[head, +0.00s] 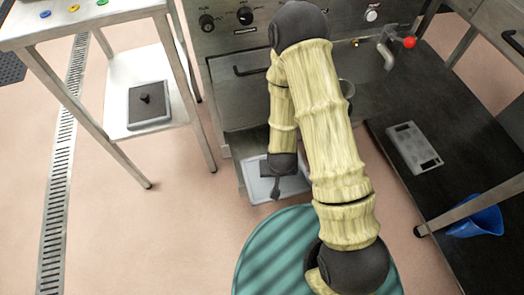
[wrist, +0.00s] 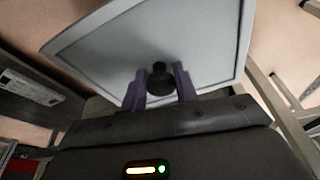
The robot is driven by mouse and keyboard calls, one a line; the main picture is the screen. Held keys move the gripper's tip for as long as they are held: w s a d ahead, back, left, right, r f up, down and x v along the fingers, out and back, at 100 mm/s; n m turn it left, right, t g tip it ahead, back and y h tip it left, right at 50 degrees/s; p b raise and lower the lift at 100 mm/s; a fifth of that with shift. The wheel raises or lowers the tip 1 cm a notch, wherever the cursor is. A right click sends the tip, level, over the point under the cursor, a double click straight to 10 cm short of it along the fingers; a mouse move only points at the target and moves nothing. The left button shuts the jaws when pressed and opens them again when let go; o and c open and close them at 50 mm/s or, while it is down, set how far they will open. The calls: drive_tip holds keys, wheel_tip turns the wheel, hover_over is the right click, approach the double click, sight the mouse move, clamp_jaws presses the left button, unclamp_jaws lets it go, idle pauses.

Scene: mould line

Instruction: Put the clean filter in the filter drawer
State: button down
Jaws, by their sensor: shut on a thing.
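The clean filter, a pale grey framed plate with a black knob, shows in the wrist view (wrist: 200,45) and in front of the machine in the head view (head: 262,190). My gripper (wrist: 160,82) is shut on its knob, with one finger on each side; in the head view my gripper (head: 277,186) points down over the plate. The plate looks tilted in the wrist view. A dark recess (head: 243,142) low in the machine front may be the filter drawer; my arm hides part of it, and I cannot tell whether the plate touches it.
A dark filter with a knob (head: 149,104) lies on the lower shelf (head: 120,72) of the left stand. A round green-striped top (head: 262,250) is close in front. A black bench (head: 440,120) at right carries a grey block (head: 413,146).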

drive_tip(key=shift+w+f+b, duration=0.45)
drive_tip(key=shift+w+b, duration=0.4)
drive_tip(key=shift+b, duration=1.7)
drive_tip(key=b, duration=0.3)
drive_tip(key=shift+w+a, duration=0.2)
drive_tip(key=shift+w, duration=0.1)
drive_tip(key=shift+a+r+b, duration=0.1)
drive_tip(key=shift+a+b, duration=0.05)
drive_tip(key=shift+b, duration=0.9)
drive_tip(key=shift+w+r+b, duration=0.1)
drive_tip(key=shift+w+b, duration=0.05)
drive_tip(key=shift+b, duration=0.25)
drive_tip(key=w+a+b, duration=0.2)
drive_tip(key=w+a, duration=0.2)
drive_tip(key=w, duration=0.9)
wheel_tip(320, 180, down, 6)
drive_tip(key=b, duration=0.4)
